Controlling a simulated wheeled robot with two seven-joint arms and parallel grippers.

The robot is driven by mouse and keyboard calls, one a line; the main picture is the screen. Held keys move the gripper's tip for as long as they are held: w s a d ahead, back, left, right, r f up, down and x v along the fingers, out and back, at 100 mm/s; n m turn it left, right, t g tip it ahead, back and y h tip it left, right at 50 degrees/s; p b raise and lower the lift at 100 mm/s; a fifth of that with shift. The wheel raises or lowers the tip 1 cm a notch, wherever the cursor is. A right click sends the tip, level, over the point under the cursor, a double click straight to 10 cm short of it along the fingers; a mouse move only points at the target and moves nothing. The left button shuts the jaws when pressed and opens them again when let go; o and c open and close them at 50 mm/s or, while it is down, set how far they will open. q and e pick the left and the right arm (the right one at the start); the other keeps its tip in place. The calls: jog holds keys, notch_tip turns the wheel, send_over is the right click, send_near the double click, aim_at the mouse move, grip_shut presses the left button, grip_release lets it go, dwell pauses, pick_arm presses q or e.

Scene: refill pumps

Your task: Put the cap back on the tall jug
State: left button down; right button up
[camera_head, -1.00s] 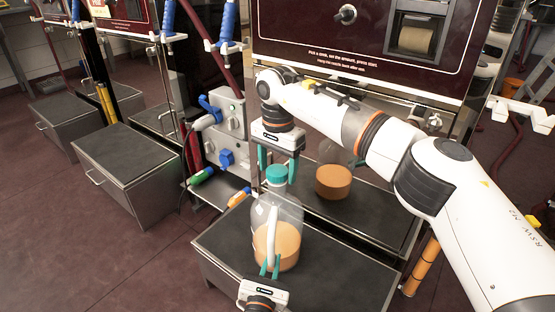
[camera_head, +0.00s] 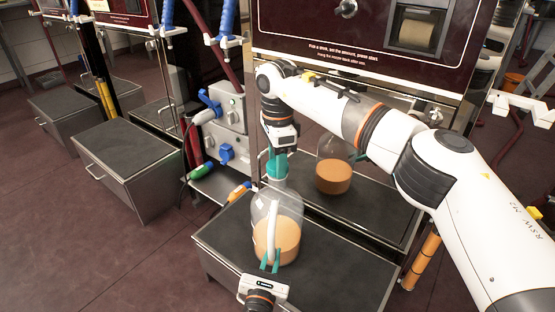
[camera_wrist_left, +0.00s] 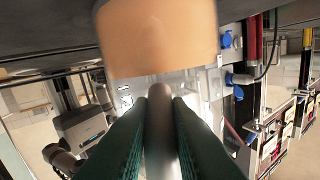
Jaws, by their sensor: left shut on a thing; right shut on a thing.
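The tall jug (camera_head: 277,205) is clear, with orange-tan liquid in its lower part and a pale handle. It stands upright on a dark-topped metal box. My left gripper (camera_head: 270,263) comes from the front and is shut on the handle. The left wrist view shows the handle (camera_wrist_left: 160,125) between the green fingers, with the liquid (camera_wrist_left: 160,35) beyond. The teal cap (camera_head: 277,172) is at the jug's mouth. My right gripper (camera_head: 277,158) points down from above, shut on the cap. I cannot tell whether the cap is fully seated.
The dark-topped box (camera_head: 345,275) has free room right of the jug. A maroon machine panel (camera_head: 330,45) stands behind. A jug image (camera_head: 333,178) behind looks like a reflection. A grey valve box (camera_head: 226,130) with blue fittings is left of the jug.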

pick_arm(q)
jog(key=shift+w+a, duration=0.1)
pick_arm(e)
jog(key=m, duration=2.4)
jog(key=o, duration=1.1)
jog(key=shift+c, duration=0.2)
